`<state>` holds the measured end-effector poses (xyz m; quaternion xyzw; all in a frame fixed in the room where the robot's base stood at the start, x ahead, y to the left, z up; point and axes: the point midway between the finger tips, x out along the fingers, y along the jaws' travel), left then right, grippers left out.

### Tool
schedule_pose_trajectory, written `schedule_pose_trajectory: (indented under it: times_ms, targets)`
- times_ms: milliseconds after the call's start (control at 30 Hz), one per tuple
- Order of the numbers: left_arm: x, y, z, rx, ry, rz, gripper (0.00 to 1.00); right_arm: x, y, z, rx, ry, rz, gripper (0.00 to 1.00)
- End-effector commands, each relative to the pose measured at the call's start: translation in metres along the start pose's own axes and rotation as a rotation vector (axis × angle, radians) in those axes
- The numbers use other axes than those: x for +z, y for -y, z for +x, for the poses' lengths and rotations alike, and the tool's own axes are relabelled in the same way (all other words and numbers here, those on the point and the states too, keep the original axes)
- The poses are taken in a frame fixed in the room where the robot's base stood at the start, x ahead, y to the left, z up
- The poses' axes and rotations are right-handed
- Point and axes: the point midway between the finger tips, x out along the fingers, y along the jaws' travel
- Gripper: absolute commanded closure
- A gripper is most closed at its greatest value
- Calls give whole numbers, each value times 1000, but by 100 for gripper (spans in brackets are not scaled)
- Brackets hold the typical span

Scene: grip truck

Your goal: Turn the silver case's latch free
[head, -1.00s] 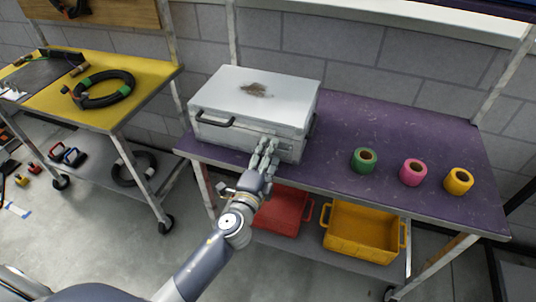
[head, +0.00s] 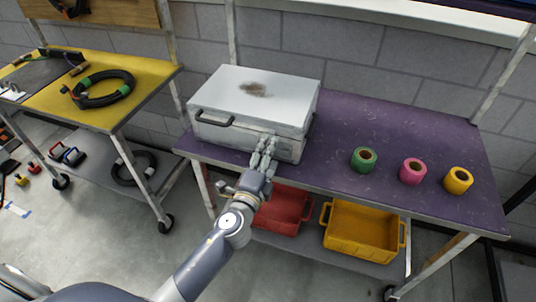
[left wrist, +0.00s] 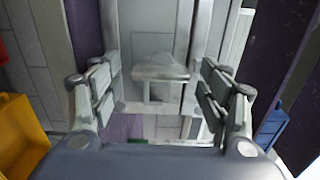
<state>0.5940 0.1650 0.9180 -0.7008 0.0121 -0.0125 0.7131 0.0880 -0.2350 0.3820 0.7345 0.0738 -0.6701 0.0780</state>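The silver case (head: 235,110) sits closed on the purple table, with a dark handle and a brown stain on its lid. Its latch (left wrist: 160,73) shows in the left wrist view as a pale T-shaped piece on the case's face. My left gripper (head: 266,146) is at the right part of the case's front face and hides the latch in the head view. In the left wrist view the left gripper (left wrist: 160,78) is open, with one finger on each side of the latch and visible gaps between. My right gripper is not in view.
Green (head: 363,160), pink (head: 412,171) and yellow (head: 458,181) tape rolls stand on the purple table (head: 410,125) right of the case. Red (head: 281,211) and yellow (head: 362,233) bins sit on its lower shelf. A yellow-topped cart (head: 50,103) stands at left.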

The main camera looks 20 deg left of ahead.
Motion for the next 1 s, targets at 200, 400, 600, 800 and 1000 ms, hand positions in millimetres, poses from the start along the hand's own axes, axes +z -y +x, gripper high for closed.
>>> schedule_pose_trajectory:
  times_ms: [200, 400, 600, 800, 1000]
  targets:
    - [0, 0, -1, 1, 0, -2, 30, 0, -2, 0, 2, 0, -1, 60]
    - [0, -2, -16, 3, 0, -3, 30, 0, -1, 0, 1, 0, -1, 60]
    - [0, -2, -49, 4, 0, -3, 30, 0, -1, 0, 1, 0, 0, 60]
    - [0, -2, -83, 4, 2, -4, 30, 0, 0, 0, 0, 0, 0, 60]
    - [0, -1, -107, 1, 2, -4, 30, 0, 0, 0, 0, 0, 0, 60]
